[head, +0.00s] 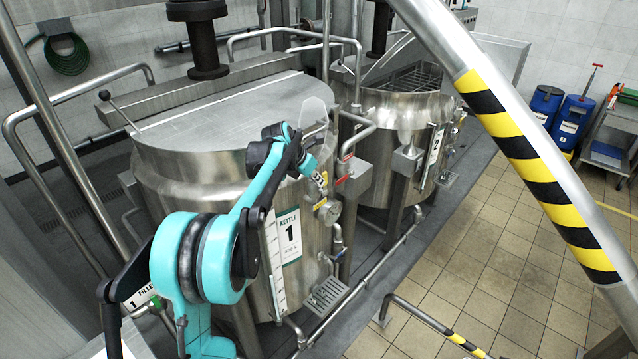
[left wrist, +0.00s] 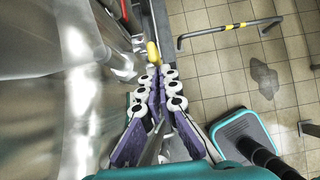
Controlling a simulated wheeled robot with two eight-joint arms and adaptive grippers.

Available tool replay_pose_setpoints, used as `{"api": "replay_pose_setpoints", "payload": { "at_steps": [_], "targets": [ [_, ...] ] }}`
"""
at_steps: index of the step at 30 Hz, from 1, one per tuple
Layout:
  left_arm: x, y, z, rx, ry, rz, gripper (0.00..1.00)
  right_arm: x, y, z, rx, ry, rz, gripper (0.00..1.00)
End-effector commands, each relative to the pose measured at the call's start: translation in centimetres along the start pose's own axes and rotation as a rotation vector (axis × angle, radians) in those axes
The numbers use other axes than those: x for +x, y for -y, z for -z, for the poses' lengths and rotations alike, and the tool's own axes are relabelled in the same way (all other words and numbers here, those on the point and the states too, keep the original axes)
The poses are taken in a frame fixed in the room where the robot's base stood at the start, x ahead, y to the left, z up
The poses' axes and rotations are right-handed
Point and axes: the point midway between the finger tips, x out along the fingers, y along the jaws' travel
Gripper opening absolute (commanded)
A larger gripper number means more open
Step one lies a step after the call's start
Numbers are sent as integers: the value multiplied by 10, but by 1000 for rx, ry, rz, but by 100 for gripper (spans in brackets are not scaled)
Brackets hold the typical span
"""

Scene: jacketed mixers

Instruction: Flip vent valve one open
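Kettle one (head: 180,178), a steel tank with a "KETTLE 1" label, stands left of centre in the head view. A red handle (head: 344,180) and a short yellow handle (head: 324,206) are on the fittings at its right front. I cannot read which one is vent valve one. My left gripper (head: 317,176) is beside the tank, close to these handles. In the left wrist view my left gripper (left wrist: 160,74) has its fingertips close together, with nothing seen held. A yellow handle (left wrist: 153,55) lies just beyond the tips, apparently apart from them. My right gripper does not show.
A gauge (head: 331,213) and pipes crowd the tank front. Kettle two (head: 400,105) stands behind to the right. A striped low rail (head: 440,330) stands on the tiled floor. Blue drums (head: 571,120) and a cart (head: 610,140) are at the far right. The floor between is open.

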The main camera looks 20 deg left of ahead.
Motion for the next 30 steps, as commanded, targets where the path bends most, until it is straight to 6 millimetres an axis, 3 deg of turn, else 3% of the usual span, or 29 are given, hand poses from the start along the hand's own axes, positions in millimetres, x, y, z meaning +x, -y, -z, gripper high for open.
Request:
{"api": "replay_pose_setpoints", "payload": {
  "at_steps": [12, 30],
  "targets": [
    [2, -2, -13, 0, 6, -2, 0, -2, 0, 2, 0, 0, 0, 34],
    [1, -1, -13, 0, 10, 1, 0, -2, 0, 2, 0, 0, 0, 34]
  ]
}}
